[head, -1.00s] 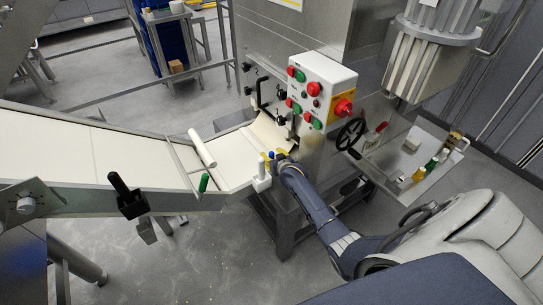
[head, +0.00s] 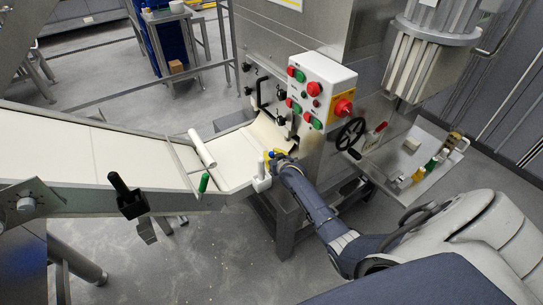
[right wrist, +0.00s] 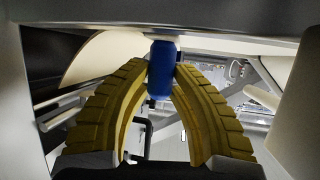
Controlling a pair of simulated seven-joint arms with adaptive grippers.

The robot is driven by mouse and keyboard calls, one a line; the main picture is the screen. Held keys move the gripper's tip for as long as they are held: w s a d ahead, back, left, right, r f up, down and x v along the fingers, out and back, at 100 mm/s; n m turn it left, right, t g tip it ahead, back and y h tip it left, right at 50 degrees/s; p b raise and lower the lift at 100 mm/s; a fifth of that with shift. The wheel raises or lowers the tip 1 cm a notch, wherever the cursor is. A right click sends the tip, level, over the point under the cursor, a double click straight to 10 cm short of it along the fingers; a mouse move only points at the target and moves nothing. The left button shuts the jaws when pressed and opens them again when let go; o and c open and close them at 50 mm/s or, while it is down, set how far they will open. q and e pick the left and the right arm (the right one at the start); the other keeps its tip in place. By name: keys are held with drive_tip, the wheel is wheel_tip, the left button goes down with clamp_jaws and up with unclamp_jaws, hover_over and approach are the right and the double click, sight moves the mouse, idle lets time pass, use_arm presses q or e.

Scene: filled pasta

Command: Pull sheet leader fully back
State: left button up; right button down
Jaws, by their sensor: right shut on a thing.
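The cream sheet (head: 232,150) lies over the short conveyor section and runs toward the machine below the control box. My right gripper (head: 268,156) is at the sheet's right side edge, beside a white upright post. In the right wrist view its two yellow fingers (right wrist: 162,88) are shut on a small blue piece (right wrist: 162,69), which stands just under a grey metal bar. I cannot tell how the blue piece joins the sheet. A cream curved sheet surface (right wrist: 105,55) shows behind the fingers. My left gripper is not in view.
A cream roller (head: 202,148) lies across the belt (head: 90,150), near a green handle (head: 204,182). The control box (head: 320,90) and a black handwheel (head: 351,133) are close above my right arm. A side shelf (head: 420,165) holds small bottles.

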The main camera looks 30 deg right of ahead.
drive_tip(key=shift+d, duration=2)
drive_tip(key=shift+a, duration=0.1)
drive_tip(key=c, duration=1.2)
unclamp_jaws()
drive_tip(key=shift+o, duration=0.2)
drive_tip(key=v, duration=1.2)
drive_tip(key=shift+w, duration=0.1)
